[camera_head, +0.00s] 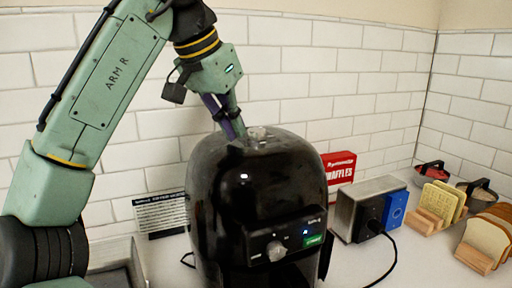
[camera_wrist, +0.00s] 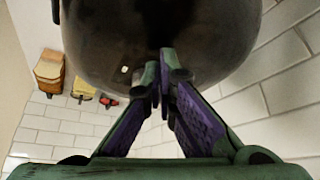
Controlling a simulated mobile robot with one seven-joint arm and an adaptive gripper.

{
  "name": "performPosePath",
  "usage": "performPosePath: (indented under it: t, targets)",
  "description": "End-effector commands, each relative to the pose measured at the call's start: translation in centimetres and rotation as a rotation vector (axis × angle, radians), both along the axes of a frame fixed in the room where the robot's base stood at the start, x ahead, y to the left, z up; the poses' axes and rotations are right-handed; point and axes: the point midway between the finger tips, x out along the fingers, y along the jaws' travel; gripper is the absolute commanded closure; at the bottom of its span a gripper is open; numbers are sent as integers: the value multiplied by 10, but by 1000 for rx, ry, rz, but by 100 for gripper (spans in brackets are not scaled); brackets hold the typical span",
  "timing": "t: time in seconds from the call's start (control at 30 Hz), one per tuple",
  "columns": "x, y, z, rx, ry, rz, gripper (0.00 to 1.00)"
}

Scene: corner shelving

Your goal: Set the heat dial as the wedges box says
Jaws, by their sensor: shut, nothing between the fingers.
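A glossy black domed appliance (camera_head: 250,190) stands in the middle of the counter. Its front panel has a silver dial (camera_head: 276,251), a small blue light and a green label; the dial markings are too small to read. My gripper (camera_head: 240,141) is shut and empty at the top of the dome, just left of a small pale knob (camera_head: 260,133). In the wrist view my fingertips (camera_wrist: 159,88) are together in front of the dark dome (camera_wrist: 160,30); I cannot tell whether they touch it. I cannot make out a wedges box; a red box (camera_head: 339,171) behind reads "waffles".
A printed black-and-white card (camera_head: 161,214) leans on the tiled wall at left.

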Motion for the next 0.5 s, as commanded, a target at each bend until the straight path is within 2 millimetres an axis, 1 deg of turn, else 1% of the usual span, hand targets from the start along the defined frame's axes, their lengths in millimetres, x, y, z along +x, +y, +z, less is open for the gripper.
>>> performPosePath:
  t: [0.3,0.5]
  targets:
    - [0,0,38,2,-2,4,100]
    - [0,0,55,1,0,3,100]
